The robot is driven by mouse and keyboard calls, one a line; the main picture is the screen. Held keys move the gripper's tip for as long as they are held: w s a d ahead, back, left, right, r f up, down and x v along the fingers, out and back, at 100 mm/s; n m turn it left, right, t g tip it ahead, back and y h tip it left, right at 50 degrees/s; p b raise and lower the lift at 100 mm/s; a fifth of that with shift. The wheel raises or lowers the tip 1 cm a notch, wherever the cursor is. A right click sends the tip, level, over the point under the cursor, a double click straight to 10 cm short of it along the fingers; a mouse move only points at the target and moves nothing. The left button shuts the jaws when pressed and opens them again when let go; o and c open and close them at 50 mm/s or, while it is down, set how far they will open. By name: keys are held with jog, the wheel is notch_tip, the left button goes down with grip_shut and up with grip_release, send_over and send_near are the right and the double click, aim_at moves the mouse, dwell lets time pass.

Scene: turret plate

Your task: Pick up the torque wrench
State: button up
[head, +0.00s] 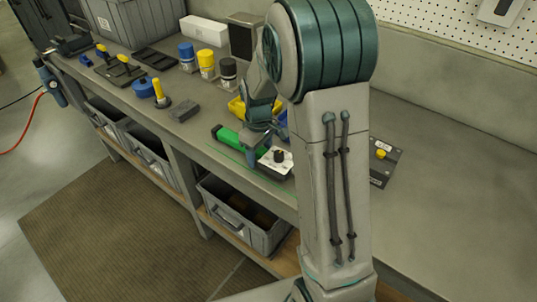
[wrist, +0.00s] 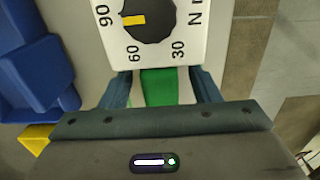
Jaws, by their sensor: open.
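The torque wrench appears to be the green-bodied tool (head: 235,138) on the bench, with a white dial face and black knob (head: 277,158) at its right end; I cannot tell for sure that the two are one piece. In the wrist view the dial (wrist: 185,50) is marked 30, 60, 90 and N m, and its pointer is yellow. A green part (wrist: 160,86) lies just below it. My gripper (wrist: 160,92) is open, with a finger on either side of the green part. In the head view my gripper (head: 266,138) is low over the tool, and my arm partly hides it.
A blue bin (wrist: 35,70) is close on the left in the wrist view. A yellow bin (head: 237,107) stands behind the tool. A dark plate with a yellow knob (head: 383,160) lies to the right. The bench's front edge is close; its right part is clear.

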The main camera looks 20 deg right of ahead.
grip_shut()
jog(key=shift+r, duration=0.1)
dwell(0.3)
